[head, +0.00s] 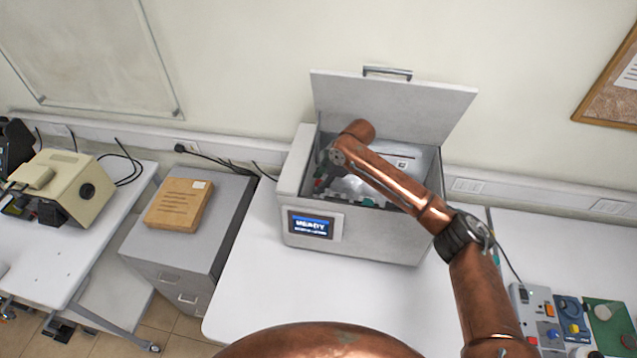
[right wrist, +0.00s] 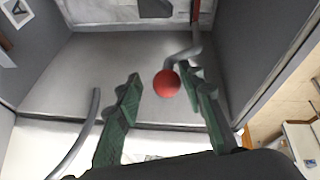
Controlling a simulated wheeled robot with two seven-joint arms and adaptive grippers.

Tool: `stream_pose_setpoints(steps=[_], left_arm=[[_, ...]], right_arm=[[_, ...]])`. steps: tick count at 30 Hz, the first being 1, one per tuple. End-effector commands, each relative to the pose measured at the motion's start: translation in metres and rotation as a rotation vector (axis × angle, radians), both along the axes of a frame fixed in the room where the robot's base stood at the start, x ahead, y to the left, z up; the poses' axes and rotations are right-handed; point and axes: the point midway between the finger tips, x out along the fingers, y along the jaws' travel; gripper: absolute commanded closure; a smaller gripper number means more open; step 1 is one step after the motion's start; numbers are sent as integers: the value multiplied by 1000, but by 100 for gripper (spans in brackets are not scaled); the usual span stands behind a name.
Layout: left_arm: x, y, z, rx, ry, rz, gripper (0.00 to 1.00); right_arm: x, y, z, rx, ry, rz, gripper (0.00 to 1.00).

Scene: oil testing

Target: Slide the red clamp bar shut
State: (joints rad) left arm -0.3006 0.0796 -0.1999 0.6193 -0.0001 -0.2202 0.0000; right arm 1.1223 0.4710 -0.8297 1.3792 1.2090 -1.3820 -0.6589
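The grey box (head: 370,237) stands on the white table with its lid (head: 395,105) raised. My right arm reaches over its front wall. My right gripper (head: 325,172) is inside the box at its left side, mostly hidden by the arm in the head view. In the right wrist view, the green fingers of this gripper (right wrist: 159,81) are apart. A red ball knob (right wrist: 167,83) on a bent grey rod (right wrist: 181,55) shows between them, closer to the right finger. I cannot tell if they touch. No full red bar shows. My left gripper is not in view.
The box walls close in around my right gripper, and a curved grey rod (right wrist: 80,138) is at the left in the wrist view. A screen (head: 311,226) is on the box front. A control panel (head: 570,318) lies at the right. The table's front left is clear.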

Motion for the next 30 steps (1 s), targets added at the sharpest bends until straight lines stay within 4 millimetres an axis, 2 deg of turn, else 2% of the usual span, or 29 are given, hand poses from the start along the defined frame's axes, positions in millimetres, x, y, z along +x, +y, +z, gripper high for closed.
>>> stream_pose_setpoints(steps=[11, 14, 24, 30], left_arm=[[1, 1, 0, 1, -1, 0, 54], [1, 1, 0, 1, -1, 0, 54], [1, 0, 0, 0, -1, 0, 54], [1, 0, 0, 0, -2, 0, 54]], right_arm=[[-2, -2, 4, 0, 3, 1, 61], [-4, -6, 16, 0, 1, 3, 61], [-16, -33, 78, 0, 1, 1, 61], [-21, -43, 102, 0, 1, 2, 61]])
